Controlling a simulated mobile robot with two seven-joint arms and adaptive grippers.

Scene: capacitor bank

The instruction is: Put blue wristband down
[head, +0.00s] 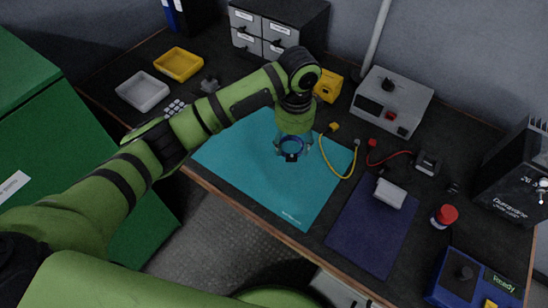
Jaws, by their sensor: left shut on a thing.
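My left gripper (293,149) points down over the teal mat (240,150) and is shut on the blue wristband (291,156). The wristband shows as a dark blue loop with a small black block at its near side. It is at or just above the mat; I cannot tell whether it touches. My right gripper is not in view.
A yellow cord (337,172) lies at the mat's right edge. A dark purple mat (365,235) with a small white block (390,193) is to the right. A grey instrument box (405,100), yellow tray (179,64) and white tray (142,91) stand behind. The teal mat's front is clear.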

